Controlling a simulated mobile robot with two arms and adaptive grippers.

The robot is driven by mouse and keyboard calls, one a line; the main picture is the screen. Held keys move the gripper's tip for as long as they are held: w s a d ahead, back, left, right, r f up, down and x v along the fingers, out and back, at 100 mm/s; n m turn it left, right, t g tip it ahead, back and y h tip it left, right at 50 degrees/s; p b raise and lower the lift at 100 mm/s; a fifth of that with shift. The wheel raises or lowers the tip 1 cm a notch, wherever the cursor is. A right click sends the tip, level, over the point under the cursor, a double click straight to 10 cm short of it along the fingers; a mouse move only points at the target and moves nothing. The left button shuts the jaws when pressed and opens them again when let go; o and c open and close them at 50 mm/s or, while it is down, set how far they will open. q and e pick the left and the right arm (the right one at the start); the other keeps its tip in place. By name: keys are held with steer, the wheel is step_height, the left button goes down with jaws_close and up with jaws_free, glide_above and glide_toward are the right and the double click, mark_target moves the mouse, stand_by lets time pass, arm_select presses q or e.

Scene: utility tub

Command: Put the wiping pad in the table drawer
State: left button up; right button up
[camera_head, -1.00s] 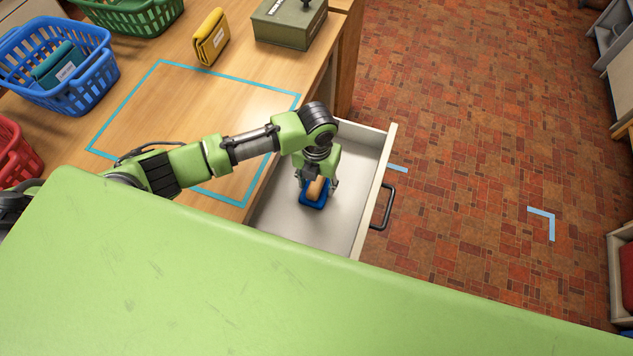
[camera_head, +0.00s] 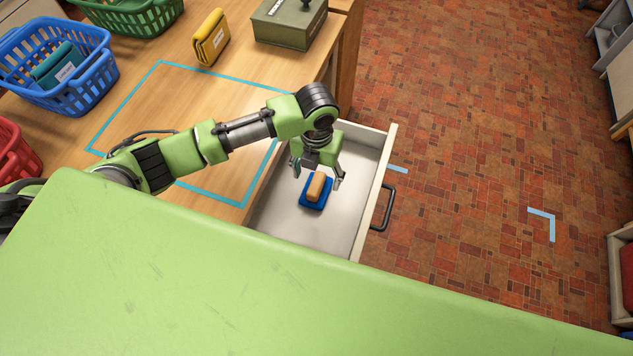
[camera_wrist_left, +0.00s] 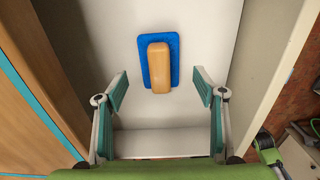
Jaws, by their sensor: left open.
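The wiping pad (camera_head: 316,189) is a blue pad with a tan block-shaped grip on top. It lies flat on the floor of the open table drawer (camera_head: 277,220), and it also shows in the left wrist view (camera_wrist_left: 159,66). My left gripper (camera_head: 317,177) is above the drawer, over the pad, with its fingers spread apart. In the left wrist view, its two fingertips (camera_wrist_left: 161,88) stand wide on either side with nothing between them, clear of the pad. My right gripper is in neither view.
The drawer's dark handle (camera_head: 383,207) faces the brick floor. On the tabletop are a blue basket (camera_head: 85,97), a green basket (camera_head: 130,20), a red basket (camera_head: 18,155), a yellow wallet-like item (camera_head: 211,40) and a green box (camera_head: 287,28). The taped rectangle is clear.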

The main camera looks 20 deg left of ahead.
mark_target(317, 183)
arm_select(q)
step_height(317, 183, up, 7)
steer(key=shift+r, duration=0.15)
stand_by(0.6)
